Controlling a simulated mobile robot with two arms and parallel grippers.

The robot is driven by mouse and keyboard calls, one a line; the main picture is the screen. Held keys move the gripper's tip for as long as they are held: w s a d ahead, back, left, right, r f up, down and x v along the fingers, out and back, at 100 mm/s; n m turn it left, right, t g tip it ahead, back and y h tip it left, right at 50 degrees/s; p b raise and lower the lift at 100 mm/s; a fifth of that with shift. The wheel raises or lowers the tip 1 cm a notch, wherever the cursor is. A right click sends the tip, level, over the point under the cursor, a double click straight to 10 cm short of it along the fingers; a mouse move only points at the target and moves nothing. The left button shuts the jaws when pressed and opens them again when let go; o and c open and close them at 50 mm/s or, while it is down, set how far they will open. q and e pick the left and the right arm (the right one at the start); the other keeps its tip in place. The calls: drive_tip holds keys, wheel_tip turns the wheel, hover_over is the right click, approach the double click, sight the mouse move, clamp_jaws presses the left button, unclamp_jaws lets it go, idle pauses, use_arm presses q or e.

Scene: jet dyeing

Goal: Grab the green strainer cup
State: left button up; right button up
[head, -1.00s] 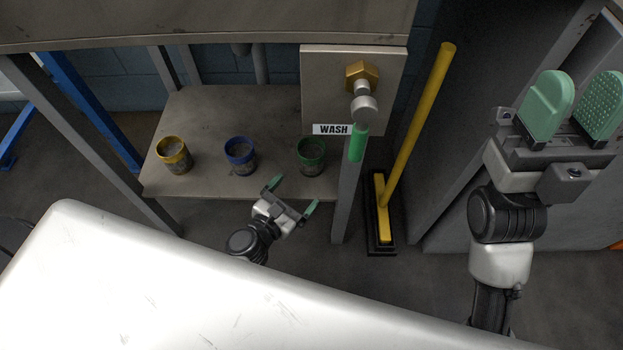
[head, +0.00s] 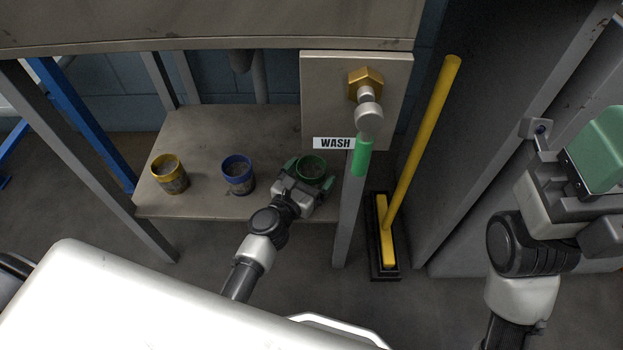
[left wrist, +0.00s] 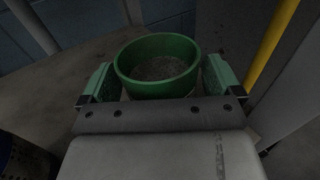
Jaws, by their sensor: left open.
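The green strainer cup (head: 312,167) stands on the low metal shelf at its right end, beside the post. My left gripper (head: 309,172) is open around it, one finger on each side. In the left wrist view the green cup (left wrist: 158,66) sits between the two green fingers (left wrist: 158,82), with a small gap showing on each side. Its lower part is hidden by the gripper body. My right gripper (head: 597,150) is at the right edge of the head view, partly cut off, and I cannot see both fingertips.
A blue-rimmed cup (head: 238,176) and a yellow-rimmed cup (head: 170,176) stand to the left on the shelf (head: 215,125). A WASH panel (head: 325,95) with a valve (head: 368,112) hangs above right. A yellow-handled broom (head: 420,145) stands right of the post.

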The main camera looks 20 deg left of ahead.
use_arm(q)
drive_tip(key=shift+w+d, duration=0.1)
drive_tip(key=shift+w, duration=0.25)
drive_tip(key=shift+c, duration=0.4)
drive_tip(key=c, duration=0.9)
drive_tip(key=shift+c, duration=0.2)
